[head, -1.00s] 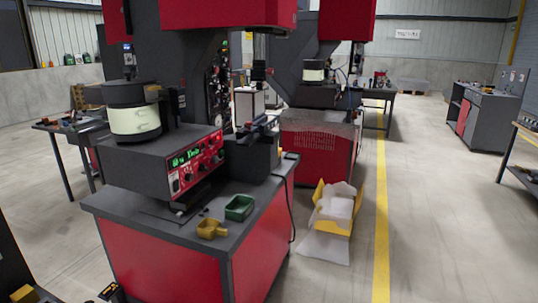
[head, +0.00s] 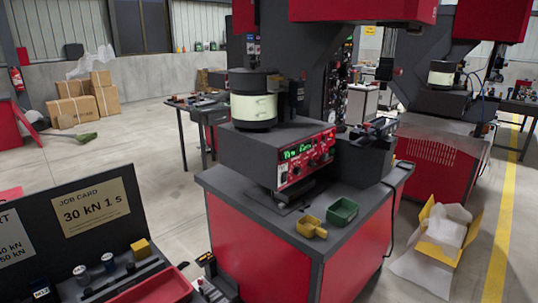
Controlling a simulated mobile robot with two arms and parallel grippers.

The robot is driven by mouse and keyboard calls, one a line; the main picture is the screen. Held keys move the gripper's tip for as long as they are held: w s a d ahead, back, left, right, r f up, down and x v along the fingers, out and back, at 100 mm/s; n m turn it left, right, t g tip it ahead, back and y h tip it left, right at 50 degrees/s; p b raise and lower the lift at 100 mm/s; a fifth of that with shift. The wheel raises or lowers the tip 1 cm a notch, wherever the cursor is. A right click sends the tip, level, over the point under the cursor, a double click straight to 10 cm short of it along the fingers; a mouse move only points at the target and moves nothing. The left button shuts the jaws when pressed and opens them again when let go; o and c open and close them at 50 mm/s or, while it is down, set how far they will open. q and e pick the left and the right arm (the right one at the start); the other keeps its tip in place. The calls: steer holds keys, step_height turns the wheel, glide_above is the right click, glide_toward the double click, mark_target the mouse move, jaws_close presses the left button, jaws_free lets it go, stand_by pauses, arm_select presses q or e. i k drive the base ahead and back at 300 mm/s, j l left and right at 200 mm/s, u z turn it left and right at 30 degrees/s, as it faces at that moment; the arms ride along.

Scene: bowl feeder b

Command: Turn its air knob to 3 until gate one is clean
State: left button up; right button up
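The bowl feeder (head: 254,107), a dark bowl with a pale cream band, stands on a dark grey control box (head: 245,150) on the red and grey machine bench. The box's red front panel (head: 305,158) carries a lit green display (head: 297,151), too small to read surely, and several small dark knobs below it. I cannot tell which knob is the air knob or where it points. Gate one cannot be made out. Neither of my grippers shows in the head view.
A mustard scoop (head: 311,227) and a green tray (head: 342,211) lie on the bench top. At front left are a job card (head: 90,207) reading 30 kN 1 s and a red tray (head: 150,288). A yellow box (head: 440,237) stands on the floor at right.

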mark_target(324, 156)
steer(key=i+l+u, duration=0.2)
steer(key=l+u, duration=0.15)
steer(key=i+l+u, duration=0.15)
steer(key=l+u, duration=0.2)
steer(key=l, duration=0.2)
steer(key=i+l+u, duration=0.1)
steer(key=l+u, duration=0.25)
steer(key=l, duration=0.2)
steer(key=l+u, duration=0.35)
steer(key=l, duration=0.15)
steer(key=i+l, duration=0.05)
